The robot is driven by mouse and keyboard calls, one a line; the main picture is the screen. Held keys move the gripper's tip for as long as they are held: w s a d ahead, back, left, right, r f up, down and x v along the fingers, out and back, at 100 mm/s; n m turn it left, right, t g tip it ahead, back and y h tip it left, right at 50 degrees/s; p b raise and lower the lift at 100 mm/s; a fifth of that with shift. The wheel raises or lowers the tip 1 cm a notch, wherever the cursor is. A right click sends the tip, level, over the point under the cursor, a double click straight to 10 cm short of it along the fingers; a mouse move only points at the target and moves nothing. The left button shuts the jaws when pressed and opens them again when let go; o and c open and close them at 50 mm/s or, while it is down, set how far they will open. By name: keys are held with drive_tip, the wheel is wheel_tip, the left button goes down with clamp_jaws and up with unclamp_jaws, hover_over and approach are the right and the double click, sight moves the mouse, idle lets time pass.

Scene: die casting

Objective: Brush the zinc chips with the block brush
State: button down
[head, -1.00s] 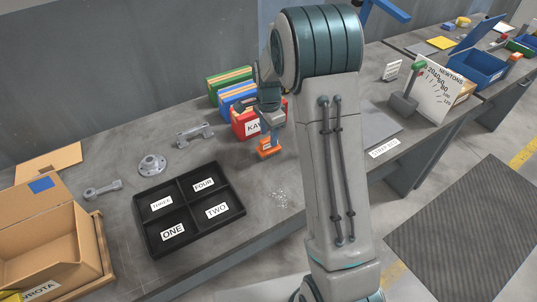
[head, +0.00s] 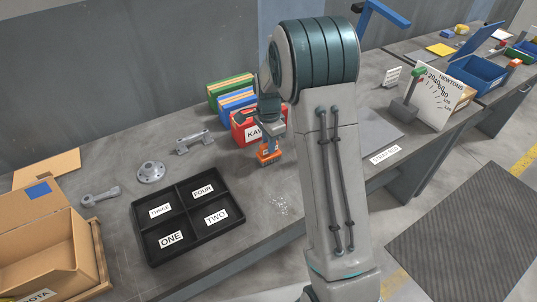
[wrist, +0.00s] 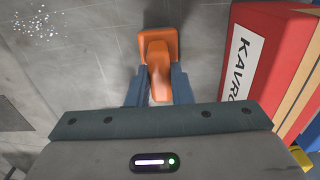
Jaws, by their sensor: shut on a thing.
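My gripper (head: 270,133) is shut on the handle of an orange block brush (head: 269,156). In the wrist view, the brush (wrist: 157,45) sits between the two blue-grey fingers (wrist: 158,90), its block beyond the fingertips. In the head view its bristle side faces down, close above or on the bench; I cannot tell whether it touches. The zinc chips (head: 281,205) are a small scatter of bright flecks on the grey bench, nearer the front edge than the brush and apart from it. They also show at the upper left of the wrist view (wrist: 38,22).
The red KAVRO binder (head: 244,124) stands close behind the brush, with blue and green ones beyond. A black four-compartment tray (head: 240,214) lies left of the chips. Metal castings (head: 151,172) lie behind it. A cardboard box (head: 50,250) stands far left.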

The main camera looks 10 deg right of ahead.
drive_tip(key=shift+r+p, duration=1.65)
drive_tip(key=shift+r, duration=1.05)
